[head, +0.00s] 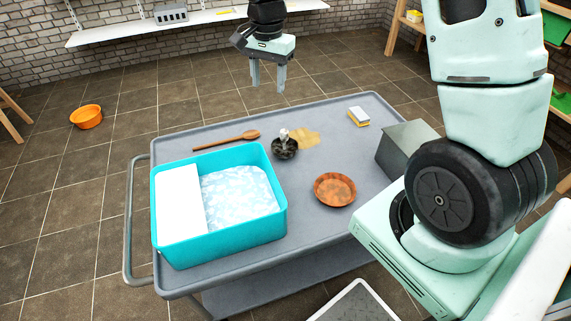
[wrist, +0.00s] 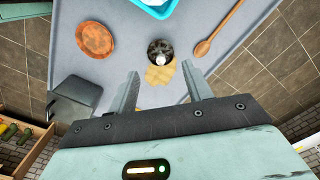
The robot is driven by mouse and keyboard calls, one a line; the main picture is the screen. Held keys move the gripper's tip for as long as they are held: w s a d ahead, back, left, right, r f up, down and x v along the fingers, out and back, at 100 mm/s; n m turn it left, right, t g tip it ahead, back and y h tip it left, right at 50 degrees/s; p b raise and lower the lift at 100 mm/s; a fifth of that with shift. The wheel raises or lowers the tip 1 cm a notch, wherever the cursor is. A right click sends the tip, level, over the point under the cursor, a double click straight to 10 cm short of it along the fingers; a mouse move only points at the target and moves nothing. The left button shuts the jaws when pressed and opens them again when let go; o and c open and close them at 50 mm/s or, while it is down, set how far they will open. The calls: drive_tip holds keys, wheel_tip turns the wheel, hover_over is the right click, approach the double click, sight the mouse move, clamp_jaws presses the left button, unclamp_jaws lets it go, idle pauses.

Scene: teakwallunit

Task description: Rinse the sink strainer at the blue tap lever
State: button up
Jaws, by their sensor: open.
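A small dark round thing with a pale knob, which looks like the sink strainer (head: 285,149), sits on the grey cart (head: 335,119) beside a tan stain. It also shows in the wrist view (wrist: 160,52), just beyond the fingertips. My gripper (head: 267,88) is open and empty, above the cart's far edge and apart from the strainer. In the wrist view my gripper (wrist: 160,72) has its two fingers wide apart. No blue tap lever can be made out. A turquoise tub (head: 222,242) holds pale, rippled water and a white panel at its left.
A wooden spoon (head: 226,141) lies behind the tub. A tan stain (head: 304,138), a yellow-and-white sponge (head: 358,117), an orange-brown dish (head: 334,189) and a grey metal box (head: 404,142) are on the cart. An orange bowl (head: 87,117) stands on the floor.

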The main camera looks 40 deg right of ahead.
drive_tip(key=w+d+f+m+b, duration=0.2)
drive_tip(key=w+d+f+m, duration=0.1)
drive_tip(key=d+f, duration=0.25)
hover_over(284, 131)
drive_tip(key=f, duration=0.9)
drive_tip(key=shift+w+d+f+b, duration=0.1)
drive_tip(key=shift+w+f+b, duration=0.15)
drive_tip(key=shift+f+b, duration=0.1)
drive_tip(key=shift+s+f+b, duration=0.15)
drive_tip(key=shift+f, duration=1.5)
drive_tip(key=shift+s+f+b, duration=0.1)
drive_tip(key=shift+f+b, duration=0.05)
drive_tip(key=shift+f, duration=1.45)
clamp_jaws()
